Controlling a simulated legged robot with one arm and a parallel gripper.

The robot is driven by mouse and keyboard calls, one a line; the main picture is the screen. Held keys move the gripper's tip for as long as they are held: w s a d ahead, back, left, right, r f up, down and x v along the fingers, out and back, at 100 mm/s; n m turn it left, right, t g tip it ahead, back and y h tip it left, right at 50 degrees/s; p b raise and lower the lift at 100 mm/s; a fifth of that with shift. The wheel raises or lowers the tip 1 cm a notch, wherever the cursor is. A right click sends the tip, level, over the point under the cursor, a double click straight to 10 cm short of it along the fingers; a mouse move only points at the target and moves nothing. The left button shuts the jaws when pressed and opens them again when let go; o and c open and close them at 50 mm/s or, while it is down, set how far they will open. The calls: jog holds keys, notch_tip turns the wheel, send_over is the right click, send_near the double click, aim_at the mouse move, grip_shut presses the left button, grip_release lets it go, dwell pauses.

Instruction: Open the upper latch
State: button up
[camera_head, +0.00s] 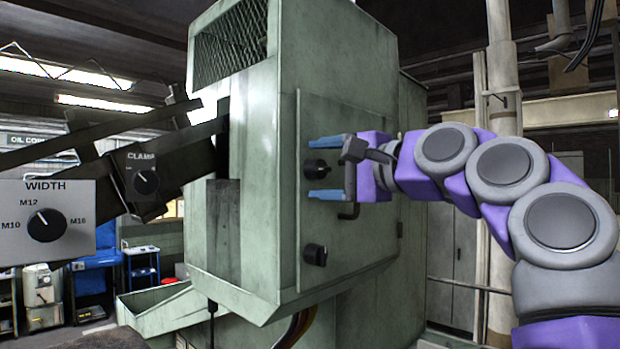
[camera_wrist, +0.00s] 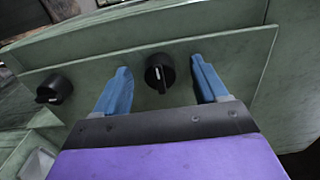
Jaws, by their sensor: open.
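The upper latch (camera_head: 316,169) is a round black knob on the green access panel of the machine. In the wrist view the upper latch (camera_wrist: 160,73) sits between the two blue fingers, closer to the left-right middle, with its pointer directed down. My gripper (camera_head: 325,168) is open, with one finger above and one below the knob in the head view. In the wrist view my gripper (camera_wrist: 162,85) shows a gap on both sides of the knob. I cannot tell how far the fingertips are from the panel.
A lower black latch (camera_head: 315,254) is on the same panel, also seen in the wrist view (camera_wrist: 53,89). A dark handle (camera_head: 349,211) is on the panel's right part. A control box with a WIDTH dial (camera_head: 46,225) and a CLAMP dial (camera_head: 146,181) are at left.

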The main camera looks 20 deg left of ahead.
jog(key=shift+w+a+f+n, duration=0.1)
jog(key=shift+w+n, duration=0.05)
jog(key=shift+n, duration=1.05)
jog(key=n, duration=0.3)
jog(key=shift+n+p, duration=0.3)
jog(key=shift+p, duration=0.1)
grip_shut()
